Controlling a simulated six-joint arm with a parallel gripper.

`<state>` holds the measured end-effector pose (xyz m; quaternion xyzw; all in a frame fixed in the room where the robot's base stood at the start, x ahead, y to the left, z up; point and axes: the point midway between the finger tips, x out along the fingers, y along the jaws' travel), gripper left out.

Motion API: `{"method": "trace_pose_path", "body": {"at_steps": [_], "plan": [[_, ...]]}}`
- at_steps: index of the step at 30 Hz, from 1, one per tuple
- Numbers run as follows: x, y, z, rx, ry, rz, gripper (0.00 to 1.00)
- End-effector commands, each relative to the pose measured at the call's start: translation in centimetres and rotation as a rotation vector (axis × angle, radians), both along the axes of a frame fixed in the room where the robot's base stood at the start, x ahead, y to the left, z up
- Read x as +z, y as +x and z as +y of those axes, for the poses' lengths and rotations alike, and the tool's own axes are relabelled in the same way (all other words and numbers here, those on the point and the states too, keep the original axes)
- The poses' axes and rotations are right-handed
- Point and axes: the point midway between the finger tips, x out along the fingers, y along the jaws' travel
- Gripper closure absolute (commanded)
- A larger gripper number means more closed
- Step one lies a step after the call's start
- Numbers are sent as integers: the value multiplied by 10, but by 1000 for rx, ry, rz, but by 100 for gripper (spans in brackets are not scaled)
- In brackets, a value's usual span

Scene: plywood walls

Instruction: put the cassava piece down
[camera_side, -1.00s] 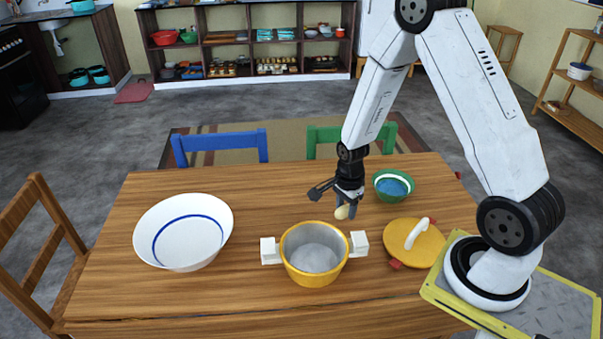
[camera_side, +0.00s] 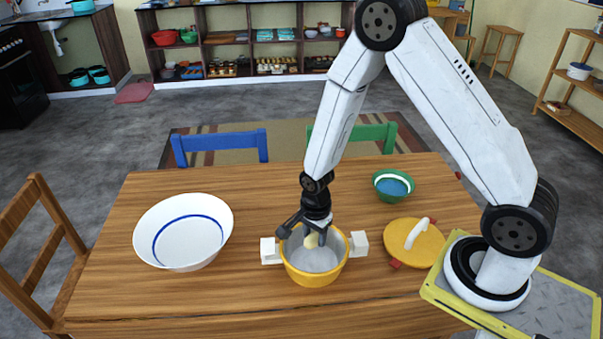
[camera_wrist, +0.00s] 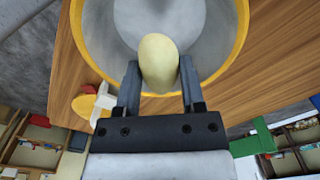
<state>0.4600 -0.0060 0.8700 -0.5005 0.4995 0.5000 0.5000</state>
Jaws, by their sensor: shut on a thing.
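My gripper (camera_side: 316,236) is shut on a pale yellow cassava piece (camera_side: 311,240). It holds the piece over the mouth of a yellow pot (camera_side: 314,277) with a grey inside and white handles. In the wrist view the cassava piece (camera_wrist: 158,62) sits between the two fingers, with the pot's yellow rim (camera_wrist: 243,30) around it and the grey pot floor beyond. How far the piece is above the pot floor is hard to tell. The pot looks empty in both views.
A white bowl with a blue ring (camera_side: 183,231) stands to the left of the pot. A yellow lid with a white handle (camera_side: 414,244) lies to the right. A green bowl with a blue inside (camera_side: 393,186) stands behind the lid. The wooden table (camera_side: 240,290) is clear between them.

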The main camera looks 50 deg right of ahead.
Motion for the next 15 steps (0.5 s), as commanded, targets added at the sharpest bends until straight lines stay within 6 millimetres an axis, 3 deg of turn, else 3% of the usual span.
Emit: {"method": "trace_pose_path", "body": {"at_steps": [9,15], "plan": [[-30,-1,0,-1,1,3,100],[-39,0,0,-1,1,1,100]]}}
